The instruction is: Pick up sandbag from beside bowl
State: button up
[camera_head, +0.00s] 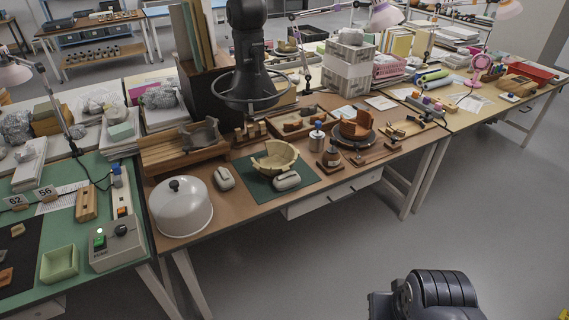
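A cream bowl (275,155) with a broken, jagged rim stands on a dark green mat (252,179) on the brown worktable. One pale grey sandbag (287,181) lies on the mat, close in front of the bowl; I cannot tell if they touch. A second pale sandbag (224,178) lies to the left of the bowl, beside the mat on the bare table. My gripper's fingers are not in view; only a dark, ridged part of my arm shows at the bottom right, over the floor and away from the table.
A white dome with a black knob (180,205) stands left of the sandbags. A dark extractor hood (252,85) hangs behind the bowl. The floor in front is clear.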

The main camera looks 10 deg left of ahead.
aim_at(286, 180)
jog(key=i, duration=0.8)
jog(key=i+l+u, duration=0.1)
jog(key=i, duration=0.7)
